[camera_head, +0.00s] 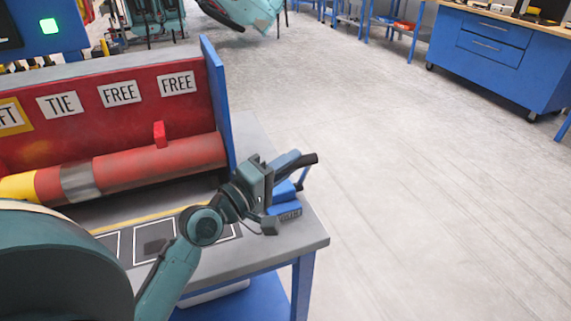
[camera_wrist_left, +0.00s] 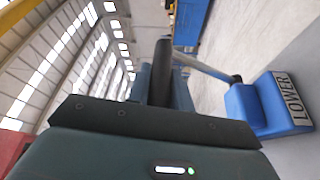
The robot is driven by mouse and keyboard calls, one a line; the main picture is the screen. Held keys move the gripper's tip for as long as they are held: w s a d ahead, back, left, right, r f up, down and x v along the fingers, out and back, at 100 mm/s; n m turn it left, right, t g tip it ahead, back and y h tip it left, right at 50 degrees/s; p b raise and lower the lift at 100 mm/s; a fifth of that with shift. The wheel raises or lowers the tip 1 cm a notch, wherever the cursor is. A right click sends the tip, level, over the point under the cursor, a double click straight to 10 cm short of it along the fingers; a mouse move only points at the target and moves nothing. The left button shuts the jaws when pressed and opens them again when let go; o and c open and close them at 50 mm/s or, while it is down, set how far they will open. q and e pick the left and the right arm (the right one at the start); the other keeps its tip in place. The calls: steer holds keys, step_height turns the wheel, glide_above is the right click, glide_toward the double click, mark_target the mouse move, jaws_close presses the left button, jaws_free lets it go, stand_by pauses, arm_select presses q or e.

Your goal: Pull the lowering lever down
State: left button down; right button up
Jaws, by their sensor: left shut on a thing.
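The lowering lever has a blue base (camera_head: 287,196) at the right end of the grey workbench. Its plate reads LOWER in the left wrist view (camera_wrist_left: 292,98). A thin bar rises from the base to a black handle (camera_head: 308,159), which stands raised above it. My left gripper (camera_head: 285,164) is shut on the handle, with the handle's black end sticking out to the right. In the left wrist view, the dark handle (camera_wrist_left: 161,73) lies between the fingers, and the bar runs right to the base. The fingers hide part of the handle. My right gripper is not in view.
A red panel (camera_head: 130,95) with TIE and FREE labels and a red cylinder (camera_head: 150,165) stand left of the lever, bounded by a blue end plate (camera_head: 218,100). Open floor lies to the right. A blue cabinet (camera_head: 490,60) stands far back right.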

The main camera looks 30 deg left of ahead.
arm_select(q)
steer(key=c, duration=1.3)
jaws_free()
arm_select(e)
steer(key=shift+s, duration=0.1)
arm_select(q)
steer(key=shift+o, duration=0.2)
steer(key=b+v, duration=0.3)
steer(key=v, duration=1)
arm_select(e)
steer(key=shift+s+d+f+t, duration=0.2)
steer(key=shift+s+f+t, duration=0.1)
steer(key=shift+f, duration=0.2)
arm_select(q)
steer(key=shift+s, duration=0.1)
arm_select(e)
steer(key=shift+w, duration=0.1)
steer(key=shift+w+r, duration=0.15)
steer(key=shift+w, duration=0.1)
